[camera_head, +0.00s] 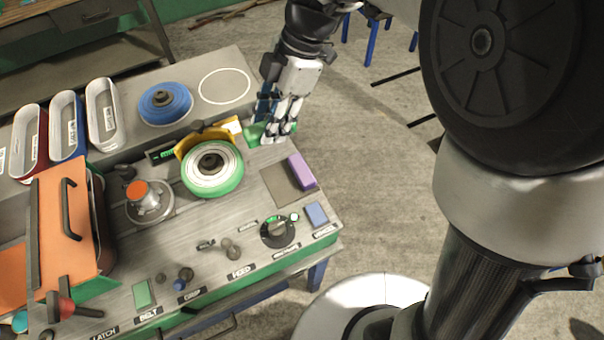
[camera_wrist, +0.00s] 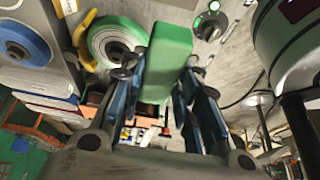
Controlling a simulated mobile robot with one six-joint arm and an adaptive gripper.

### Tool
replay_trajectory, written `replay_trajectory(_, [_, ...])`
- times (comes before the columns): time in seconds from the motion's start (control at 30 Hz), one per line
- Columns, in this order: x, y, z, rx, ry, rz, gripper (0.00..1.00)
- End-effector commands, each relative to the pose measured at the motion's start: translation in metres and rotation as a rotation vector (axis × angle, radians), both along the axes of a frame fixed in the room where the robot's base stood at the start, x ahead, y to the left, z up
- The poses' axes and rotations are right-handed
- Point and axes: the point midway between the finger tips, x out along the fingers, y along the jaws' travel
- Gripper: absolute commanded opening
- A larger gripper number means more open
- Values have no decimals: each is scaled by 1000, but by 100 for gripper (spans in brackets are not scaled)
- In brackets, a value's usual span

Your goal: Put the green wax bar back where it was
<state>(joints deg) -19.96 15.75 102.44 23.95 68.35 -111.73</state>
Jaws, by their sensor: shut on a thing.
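The green wax bar (camera_wrist: 168,55) is held between the fingers of my gripper (camera_wrist: 162,82) in the wrist view. One end of it sticks out beyond the fingertips. In the head view my gripper (camera_head: 274,131) is at the far right part of the bench, with the green bar (camera_head: 256,132) showing at its left side. Whether the bar touches the bench is unclear. A purple bar (camera_head: 302,172) lies on the right side of a brown square mat (camera_head: 277,187), nearer than my gripper. The left part of this mat is bare.
A green-rimmed wheel (camera_head: 226,184) with a yellow guard (camera_head: 190,142) stands close left of my gripper. A blue wheel (camera_head: 178,111) and a white ring outline (camera_head: 225,72) are farther back. A dial (camera_head: 278,232) and blue block (camera_head: 317,214) are near the front right edge.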

Motion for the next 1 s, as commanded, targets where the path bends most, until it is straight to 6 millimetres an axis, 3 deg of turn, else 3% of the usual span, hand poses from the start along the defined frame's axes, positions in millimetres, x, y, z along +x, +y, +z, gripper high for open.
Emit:
replay_trajectory(0.17, [-2,2,-27,-1,6,1,6])
replay_trajectory(0.6, [-2,2,-138,-1,3,0,6])
replay_trajectory(1.0, [-2,2,-178,-1,4,-1,6])
